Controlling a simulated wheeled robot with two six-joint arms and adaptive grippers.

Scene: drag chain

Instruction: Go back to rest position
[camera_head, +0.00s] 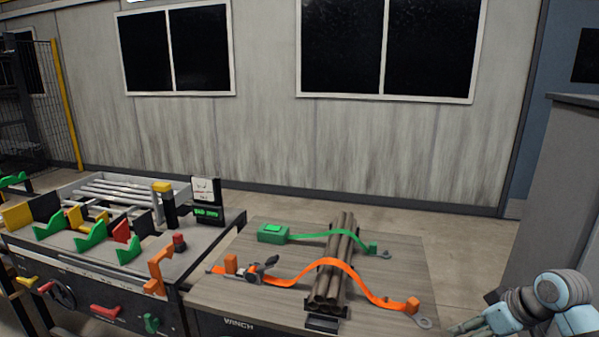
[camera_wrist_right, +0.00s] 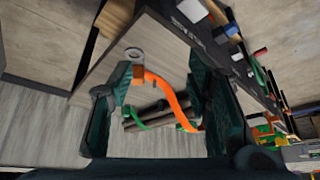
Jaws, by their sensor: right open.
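My right gripper (camera_head: 462,328) is at the lower right of the head view, just off the front right corner of the wooden table. In the right wrist view the two fingers of my right gripper (camera_wrist_right: 164,80) are spread apart with nothing held between them. An orange strap (camera_head: 349,270) runs over a bundle of brown pipes (camera_head: 334,257) and ends in a metal ring (camera_head: 424,323) near the gripper. The strap (camera_wrist_right: 172,97) and ring (camera_wrist_right: 134,54) also show beyond the fingers in the wrist view. My left gripper is not in view.
The wooden table (camera_head: 228,287) also carries a green strap (camera_head: 310,236) with a green box (camera_head: 272,233) and an orange ratchet. A workbench (camera_head: 70,258) with colored parts stands at left. A grey cabinet (camera_head: 562,180) stands at right. Floor is open behind the table.

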